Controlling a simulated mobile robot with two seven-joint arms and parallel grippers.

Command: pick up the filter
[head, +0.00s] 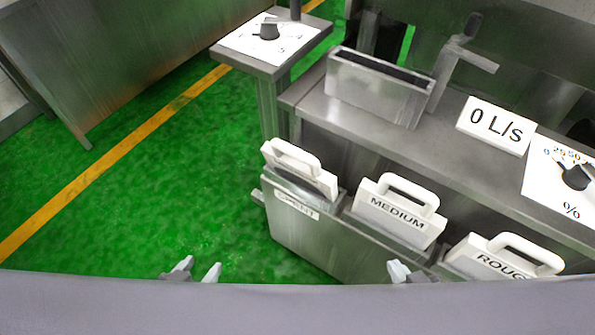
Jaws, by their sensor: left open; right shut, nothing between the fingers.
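Three white filters with loop handles sit in a grey metal rack (290,237) below the bench. The left filter (312,177) stands in the slot labelled SPENT. The middle filter (395,216) reads MEDIUM. The right filter (478,262) reads ROUG, the rest of its word cut off or hidden. My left gripper (195,268) is open and empty at the bottom of the view, over the green floor and left of the rack. My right gripper (398,268) is shut and empty, seen in front of the rack just below the MEDIUM filter. Neither gripper visibly holds a filter.
The bench (440,160) above the rack carries an open-topped metal housing (375,88), a lever (460,55), a 0 L/s sign (496,126) and a percent dial (575,177). A dial pedestal (270,40) stands behind. Green floor (150,190) is clear at left.

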